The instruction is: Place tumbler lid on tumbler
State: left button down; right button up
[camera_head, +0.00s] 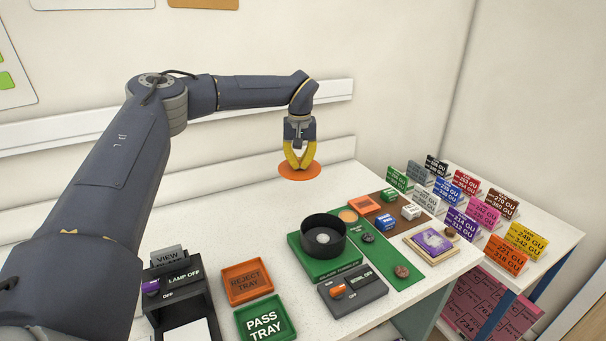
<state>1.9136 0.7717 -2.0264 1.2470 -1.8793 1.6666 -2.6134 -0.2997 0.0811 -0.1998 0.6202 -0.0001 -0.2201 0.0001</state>
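The tumbler (307,238) is a black round open cup on a green base at the front middle of the white worktop, with a pale round spot inside. The tumbler lid looks to be the orange disc (286,172) behind and slightly left of the tumbler. My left gripper (299,164) points down, with yellow fingertips drawn together at the disc's middle. The disc overlaps the back ledge and seems held above the worktop. The fingers hide the part they grip. My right gripper is out of view.
An orange reject tray (247,282), a green pass tray (265,319) and a black switch box (352,291) lie in front. A green strip (385,258) with small parts is to the right of the tumbler. Colored cards (507,255) stand far right. The back left worktop is clear.

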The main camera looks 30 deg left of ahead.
pick_arm(q)
jog(key=shift+r, duration=0.7)
jog(key=shift+d+f+n, duration=0.1)
jog(key=shift+d+n, duration=0.2)
jog(key=s+d+f+m, duration=0.3)
jog(key=s+d+f, duration=0.1)
jog(key=s+d, duration=0.6)
jog(key=s+d+f+m, duration=0.4)
jog(key=s+d, duration=0.7)
jog(key=d, duration=0.2)
jog(key=shift+s+m+h, duration=0.15)
jog(key=shift+m+h, duration=0.15)
jog(key=shift+h, duration=0.1)
